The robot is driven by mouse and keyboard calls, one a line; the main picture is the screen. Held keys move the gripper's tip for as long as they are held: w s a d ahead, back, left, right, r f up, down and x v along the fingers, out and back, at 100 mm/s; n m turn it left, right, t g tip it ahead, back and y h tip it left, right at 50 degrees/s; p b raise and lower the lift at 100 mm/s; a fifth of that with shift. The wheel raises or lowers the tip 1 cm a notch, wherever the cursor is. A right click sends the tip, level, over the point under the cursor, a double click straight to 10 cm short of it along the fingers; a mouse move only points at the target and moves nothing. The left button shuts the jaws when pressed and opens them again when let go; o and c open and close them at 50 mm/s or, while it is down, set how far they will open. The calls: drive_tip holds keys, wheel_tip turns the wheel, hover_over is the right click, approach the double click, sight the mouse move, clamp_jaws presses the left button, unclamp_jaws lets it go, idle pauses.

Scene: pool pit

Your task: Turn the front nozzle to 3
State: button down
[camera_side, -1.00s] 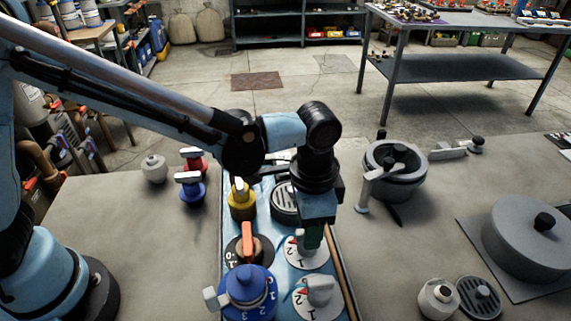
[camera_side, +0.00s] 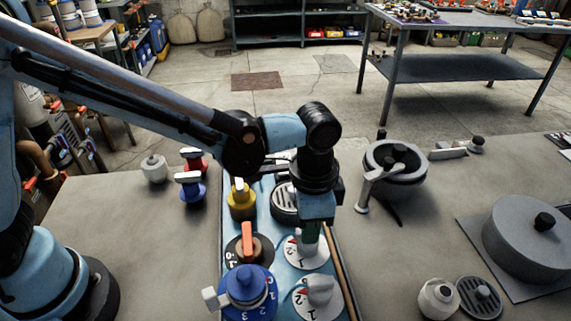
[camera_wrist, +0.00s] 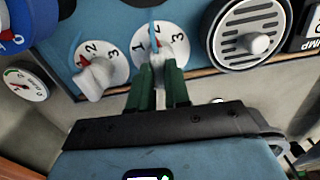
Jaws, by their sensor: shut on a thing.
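Two white numbered dials with grey handles stand side by side on the blue panel (camera_wrist: 135,22). My gripper (camera_wrist: 163,75) points down and is shut on the grey handle of the farther dial (camera_side: 312,262). This dial shows in the wrist view (camera_wrist: 178,50), where a 3 is readable at its right and a red mark sits beside the handle. My fingers hide part of its face. The nearer dial (camera_side: 303,305) also shows in the wrist view (camera_wrist: 115,62), with 2 and 3 readable. Its grey handle (camera_wrist: 97,80) is free and apart from my gripper.
A blue numbered knob (camera_side: 248,288), an orange-handled dial (camera_side: 248,243) and a yellow valve (camera_side: 241,203) lie left of the gripped dial. A round grille (camera_wrist: 250,35) lies beside it. Grey pots and fittings stand on the table at right.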

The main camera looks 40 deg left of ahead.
drive_tip(key=m, duration=0.5)
drive_tip(key=shift+m, duration=0.4)
drive_tip(key=m, duration=0.5)
drive_tip(key=shift+m, duration=0.3)
drive_tip(key=c, duration=1.1)
unclamp_jaws()
drive_tip(key=shift+r, duration=0.15)
wheel_tip(320, 180, up, 12)
drive_tip(key=shift+f, duration=0.1)
